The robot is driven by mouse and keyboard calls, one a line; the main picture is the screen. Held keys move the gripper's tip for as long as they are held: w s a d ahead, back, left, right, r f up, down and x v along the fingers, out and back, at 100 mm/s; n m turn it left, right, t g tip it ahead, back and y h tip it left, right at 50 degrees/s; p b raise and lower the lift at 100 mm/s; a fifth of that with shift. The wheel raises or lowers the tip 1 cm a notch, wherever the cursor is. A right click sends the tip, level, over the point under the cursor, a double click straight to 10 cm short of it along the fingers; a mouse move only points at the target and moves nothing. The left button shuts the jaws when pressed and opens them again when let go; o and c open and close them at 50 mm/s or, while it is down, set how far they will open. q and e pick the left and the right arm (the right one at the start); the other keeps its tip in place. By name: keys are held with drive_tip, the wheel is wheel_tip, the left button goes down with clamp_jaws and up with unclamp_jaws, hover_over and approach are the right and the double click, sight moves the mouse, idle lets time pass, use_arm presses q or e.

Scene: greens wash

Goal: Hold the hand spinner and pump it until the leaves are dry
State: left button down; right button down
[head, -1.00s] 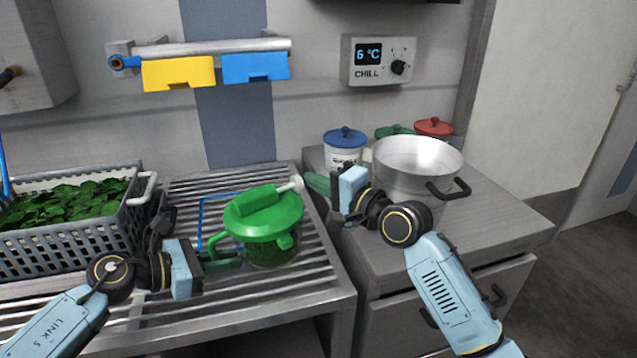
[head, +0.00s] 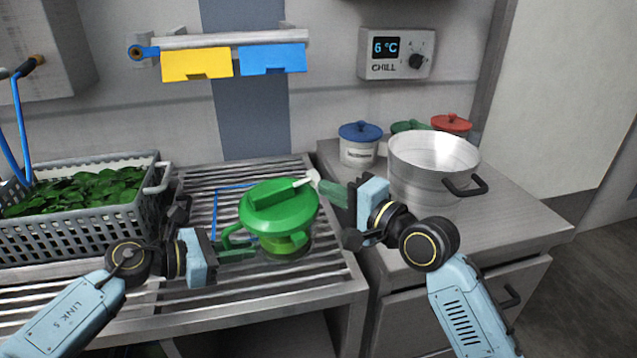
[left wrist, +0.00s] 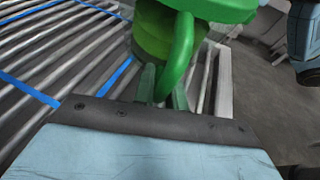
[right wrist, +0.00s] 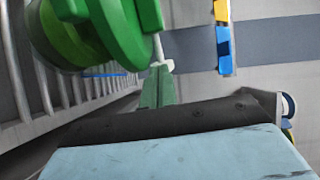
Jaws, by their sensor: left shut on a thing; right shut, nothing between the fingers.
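The hand spinner (head: 281,207) has a green lid, a green side handle and a clear bowl with green inside. It is over the slatted steel rack. My left gripper (head: 236,250) is shut on the side handle, which shows between its fingers in the left wrist view (left wrist: 180,60). The pump lever (head: 285,192) lies across the lid, its pale tip pointing right. My right gripper (head: 322,186) is shut and empty, its fingertips at that pale tip. The right wrist view shows the tip (right wrist: 164,66) beside the fingers; contact is unclear. The leaves inside are hard to make out.
A grey basket (head: 75,232) of green leaves stands left on the rack (head: 330,275). A large steel pot (head: 430,180) and lidded tubs, one blue-topped (head: 358,145), stand on the right counter behind my right arm. A blue outline (head: 217,215) marks the rack.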

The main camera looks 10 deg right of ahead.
drive_tip(key=v, duration=0.5)
drive_tip(key=shift+s+d+r, duration=0.1)
drive_tip(key=shift+s+d, duration=0.15)
drive_tip(key=shift+s, duration=0.05)
use_arm(q)
drive_tip(key=c, duration=1.4)
unclamp_jaws()
drive_tip(key=shift+o, duration=0.2)
